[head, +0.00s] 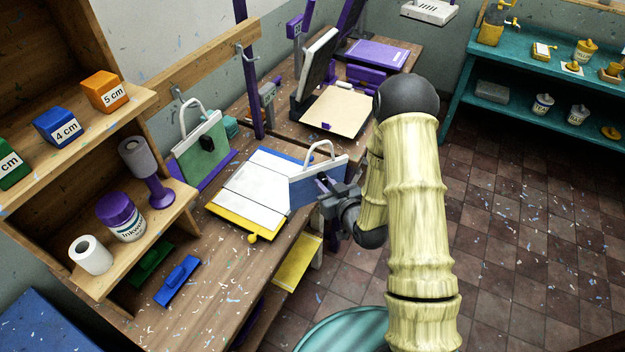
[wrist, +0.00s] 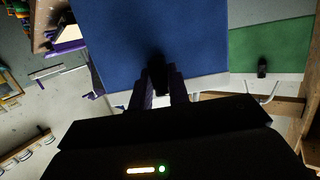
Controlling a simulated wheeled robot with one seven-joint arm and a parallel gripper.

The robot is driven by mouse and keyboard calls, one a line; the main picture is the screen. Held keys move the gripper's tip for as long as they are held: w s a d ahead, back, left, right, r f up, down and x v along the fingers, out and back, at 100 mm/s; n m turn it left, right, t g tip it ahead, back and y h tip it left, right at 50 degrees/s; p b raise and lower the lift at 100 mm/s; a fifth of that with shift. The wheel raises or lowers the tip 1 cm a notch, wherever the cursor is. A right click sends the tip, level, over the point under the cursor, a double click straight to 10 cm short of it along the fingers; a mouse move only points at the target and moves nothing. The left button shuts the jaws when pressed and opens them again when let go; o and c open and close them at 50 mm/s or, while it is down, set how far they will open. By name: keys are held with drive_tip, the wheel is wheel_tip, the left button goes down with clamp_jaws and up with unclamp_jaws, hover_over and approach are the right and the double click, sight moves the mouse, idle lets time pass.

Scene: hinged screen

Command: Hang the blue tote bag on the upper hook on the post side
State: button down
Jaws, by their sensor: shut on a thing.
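The blue tote bag (head: 312,187) has a white top band and a white handle, and is held off the floor beside the table's right edge. My gripper (head: 327,196) is shut on it; the dark fingers (wrist: 160,82) press on the blue cloth in the wrist view, where the bag (wrist: 140,35) fills the upper middle. A purple post (head: 250,90) rises at the back of the table, left of and behind the bag. A small grey hook (head: 240,50) shows on the wooden rail by the post, and another hook (head: 177,92) shows lower left.
A green tote bag (head: 196,160) with a black block stands upright near the lower left hook, and also shows in the wrist view (wrist: 285,45). A white hinged screen (head: 250,185) with yellow and blue edges lies on the table. A shelf (head: 150,238) borders the left.

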drive_tip(key=d+f+m+t+h+b, duration=0.1)
drive_tip(key=d+f+m+h, duration=0.3)
drive_tip(key=f, duration=0.7)
drive_tip(key=s+d+h+b, duration=0.1)
drive_tip(key=d+h, duration=0.1)
drive_tip(key=d, duration=0.2)
drive_tip(key=shift+d+f+m+h, duration=0.15)
drive_tip(key=shift+d+m+h, duration=0.15)
drive_tip(key=shift+w+d, duration=0.1)
